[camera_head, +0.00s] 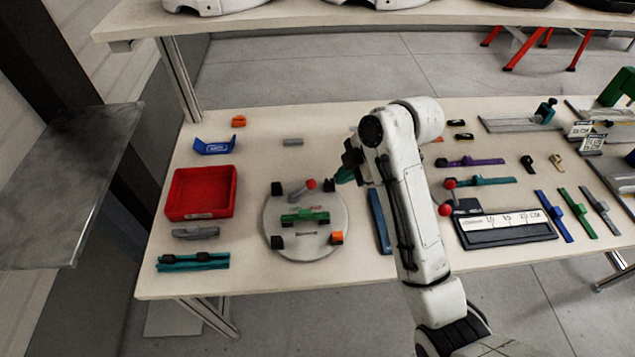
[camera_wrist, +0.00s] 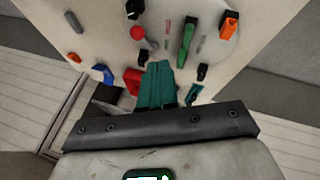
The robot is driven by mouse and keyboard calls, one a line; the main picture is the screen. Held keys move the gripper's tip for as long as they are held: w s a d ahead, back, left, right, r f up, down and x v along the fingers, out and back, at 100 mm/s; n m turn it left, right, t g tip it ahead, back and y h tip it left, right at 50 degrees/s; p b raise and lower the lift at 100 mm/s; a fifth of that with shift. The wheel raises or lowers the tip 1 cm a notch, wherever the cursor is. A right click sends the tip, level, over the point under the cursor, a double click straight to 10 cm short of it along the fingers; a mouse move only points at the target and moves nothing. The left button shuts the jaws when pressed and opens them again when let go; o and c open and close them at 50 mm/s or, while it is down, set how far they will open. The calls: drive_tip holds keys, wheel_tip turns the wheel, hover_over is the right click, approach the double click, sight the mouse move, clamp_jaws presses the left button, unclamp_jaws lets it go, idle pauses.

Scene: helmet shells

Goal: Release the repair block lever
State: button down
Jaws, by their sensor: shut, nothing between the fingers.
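A round pale disc (camera_head: 325,248) lies on the table, carrying a green block (camera_head: 305,216), black corner blocks and an orange one (camera_head: 336,237). A grey lever with a red ball knob (camera_head: 311,184) lies at the disc's far side. In the wrist view the red knob (camera_wrist: 138,32) and the green block (camera_wrist: 187,42) show beyond my fingertips. My gripper (camera_head: 344,174), with teal fingers, is just right of the red knob, apparently above the table. In the wrist view my gripper (camera_wrist: 157,68) has its fingers together and empty. I cannot tell whether they touch the lever.
A red tray (camera_head: 177,213), blue holder (camera_head: 214,146) and teal rail (camera_head: 193,262) are at left. A blue bar (camera_head: 379,222) lies right of the disc, partly behind my arm. Further right are a labelled black panel (camera_head: 505,229) and another red-knobbed lever (camera_head: 450,183).

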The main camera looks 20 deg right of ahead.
approach(303, 189)
drive_tip(key=s+f, duration=0.1)
drive_tip(key=f, duration=0.1)
drive_tip(key=s+f, duration=0.1)
drive_tip(key=f, duration=0.1)
drive_tip(key=shift+s+p, duration=0.35)
drive_tip(key=shift+p, duration=0.05)
drive_tip(key=w, duration=0.1)
drive_tip(key=w+f, duration=0.1)
drive_tip(key=shift+w, duration=0.35)
drive_tip(key=shift+w+f, duration=0.2)
drive_tip(key=shift+w, duration=0.25)
